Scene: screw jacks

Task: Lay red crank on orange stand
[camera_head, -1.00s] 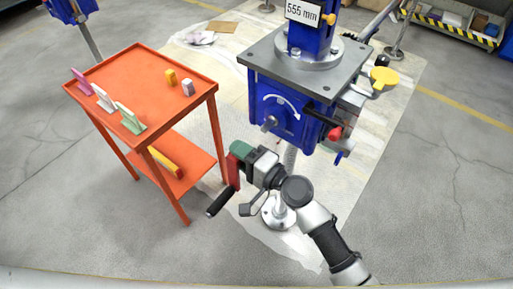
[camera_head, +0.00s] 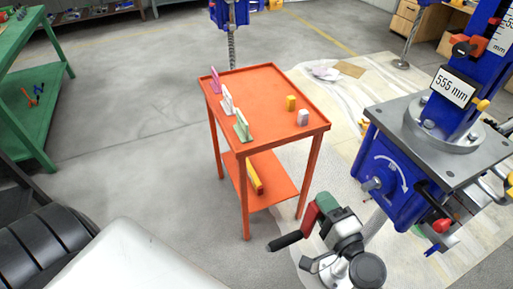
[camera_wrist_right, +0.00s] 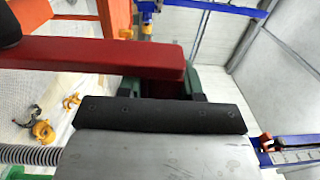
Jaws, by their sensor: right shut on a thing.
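The orange stand (camera_head: 280,88) is a two-shelf table left of the jack in the head view. My left gripper is not in view.
Upright pink, white and green pieces (camera_head: 241,128) line the stand's left edge. A yellow piece (camera_head: 291,103) and a grey piece (camera_head: 303,117) stand near its right rim. The top's middle is bare. The blue jack (camera_head: 395,180) stands right; a green bench (camera_head: 35,85) is far left.

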